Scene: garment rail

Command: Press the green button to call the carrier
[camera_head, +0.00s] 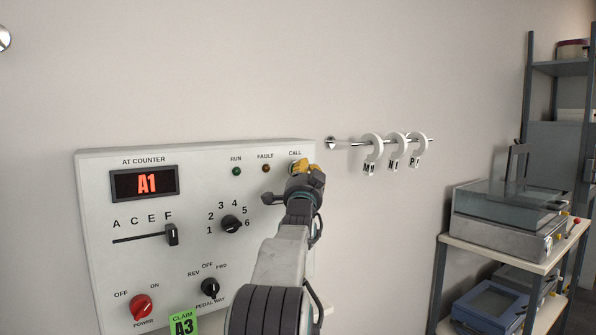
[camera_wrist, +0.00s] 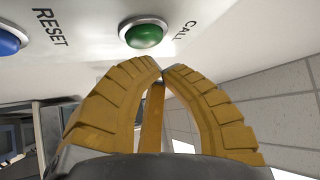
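The green call button (camera_wrist: 145,35) is a domed button in a metal ring, beside the word CALL in the wrist view. In the head view my gripper mostly hides it, under the CALL label at the panel's top right. In the wrist view the tips appear just below the button, with a small gap in the picture. In the head view my gripper (camera_head: 308,167) is at the top right corner of the control panel (camera_head: 190,200).
A blue RESET button (camera_wrist: 10,42) is left of the green one. Right are a rail with white hooks (camera_head: 397,148) and shelving (camera_head: 530,240).

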